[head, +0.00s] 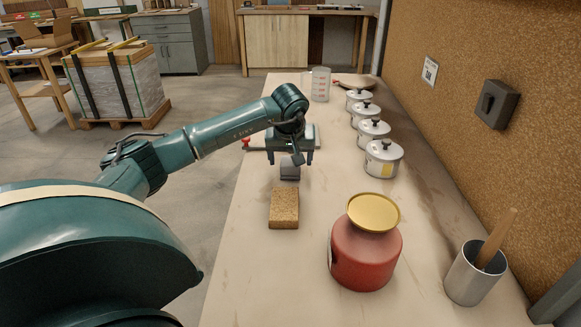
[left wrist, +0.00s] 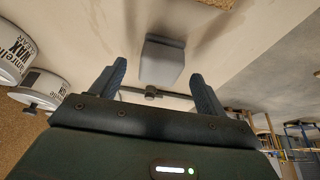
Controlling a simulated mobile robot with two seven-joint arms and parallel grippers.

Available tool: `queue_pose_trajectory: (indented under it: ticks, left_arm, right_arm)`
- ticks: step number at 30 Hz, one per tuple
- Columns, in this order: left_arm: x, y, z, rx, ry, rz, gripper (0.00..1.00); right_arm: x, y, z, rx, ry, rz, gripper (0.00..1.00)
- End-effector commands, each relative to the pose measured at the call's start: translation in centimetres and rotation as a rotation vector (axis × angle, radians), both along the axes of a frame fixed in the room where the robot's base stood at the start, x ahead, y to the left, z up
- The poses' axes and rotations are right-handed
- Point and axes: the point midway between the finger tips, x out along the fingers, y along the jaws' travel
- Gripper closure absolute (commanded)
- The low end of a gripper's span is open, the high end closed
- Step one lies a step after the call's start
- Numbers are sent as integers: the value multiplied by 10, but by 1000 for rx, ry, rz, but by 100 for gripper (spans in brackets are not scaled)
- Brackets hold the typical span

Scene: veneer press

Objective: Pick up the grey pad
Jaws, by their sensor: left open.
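The grey pad (head: 290,173) is a small grey block on the workbench, just under my left gripper (head: 289,160) in the head view. The arm partly covers it there. The left wrist view shows the grey pad (left wrist: 162,62) too, lying beyond and between the fingertips of my open left gripper (left wrist: 158,70). The fingers appear apart from the pad, and nothing is held. A thin dark bar with a small knob (left wrist: 151,92) crosses between the fingers in that view. My right gripper is not in view.
A brown sponge-like block (head: 284,208) lies nearer on the bench (head: 240,265). A red jar with a yellow lid (head: 365,250) and a metal cup with a wooden stick (head: 474,275) stand right. Several white tins (head: 383,160) line the wall side. A measuring jug (head: 320,85) stands behind.

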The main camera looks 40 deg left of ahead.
Motion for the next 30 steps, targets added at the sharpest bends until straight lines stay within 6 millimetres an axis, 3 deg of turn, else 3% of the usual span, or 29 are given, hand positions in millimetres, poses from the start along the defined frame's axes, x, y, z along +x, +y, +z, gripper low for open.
queue_pose_trajectory:
  ticks: [6, 15, 30]
  left_arm:
    - [9, 8, -28, -1, 3, 1, 25]
    - [10, 9, -32, 0, 0, -1, 26]
    - [10, 9, -32, 1, 1, 0, 67]
  right_arm:
    - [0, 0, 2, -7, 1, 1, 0]
    - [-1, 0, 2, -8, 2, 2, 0]
    - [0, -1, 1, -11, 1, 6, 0]
